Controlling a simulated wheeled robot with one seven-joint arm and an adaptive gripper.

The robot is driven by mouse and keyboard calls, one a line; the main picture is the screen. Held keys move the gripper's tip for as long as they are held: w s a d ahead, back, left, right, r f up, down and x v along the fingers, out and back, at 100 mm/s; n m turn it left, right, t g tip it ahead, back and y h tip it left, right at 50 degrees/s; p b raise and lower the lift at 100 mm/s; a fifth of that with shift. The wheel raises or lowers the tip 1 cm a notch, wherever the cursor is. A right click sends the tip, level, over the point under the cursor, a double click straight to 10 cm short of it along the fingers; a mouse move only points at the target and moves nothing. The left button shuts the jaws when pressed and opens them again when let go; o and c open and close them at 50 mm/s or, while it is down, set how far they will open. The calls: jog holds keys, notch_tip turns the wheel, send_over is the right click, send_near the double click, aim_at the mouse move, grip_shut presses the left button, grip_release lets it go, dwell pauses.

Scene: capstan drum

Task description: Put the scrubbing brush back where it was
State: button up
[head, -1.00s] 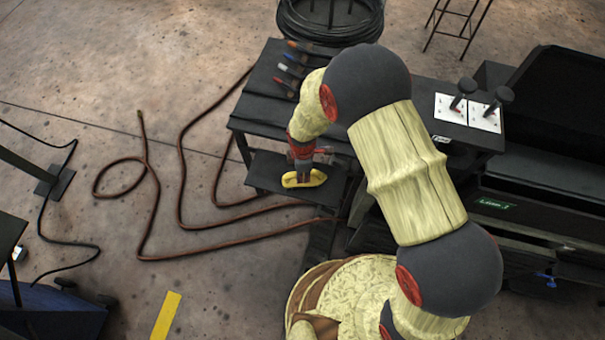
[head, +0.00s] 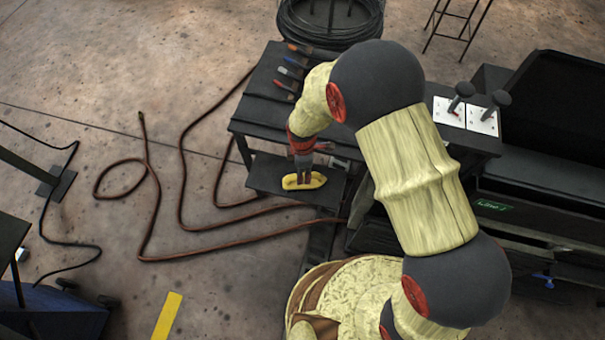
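A yellow scrubbing brush (head: 290,183) is at the low dark shelf (head: 264,178) in front of the black workbench. My gripper (head: 304,178) points down over the middle of the brush, and its fingers reach the brush. The fingers are small and partly merge with the brush, so I cannot tell whether they are closed on it. I also cannot tell whether the brush rests on the shelf or is just above it.
Several tools with coloured handles lie in a row on the workbench (head: 262,108). Two levers stand on white plates (head: 481,118) at right. A black cable coil (head: 330,22) is behind. A brown hose (head: 182,175) lies on the floor at left.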

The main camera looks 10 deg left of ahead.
notch_tip(320, 180, up, 8)
jog(key=p, duration=0.1)
jog(key=shift+p, duration=0.4)
jog(key=d+r+m+t, duration=0.1)
jog(key=d+r+m, duration=0.5)
jog(key=r, duration=0.7)
jog(key=d+r+m+t, duration=0.2)
jog(key=d+r+m, duration=0.2)
jog(key=d+r, duration=0.65)
jog(key=s+d+r+m+t, duration=0.2)
jog(key=s+d+r+m, duration=0.9)
jog(key=s+r, duration=0.2)
jog(key=shift+s+d+r+m+t, duration=0.2)
jog(key=shift+s+r+m+t, duration=0.1)
jog(key=shift+s, duration=0.3)
jog(key=shift+c, duration=0.8)
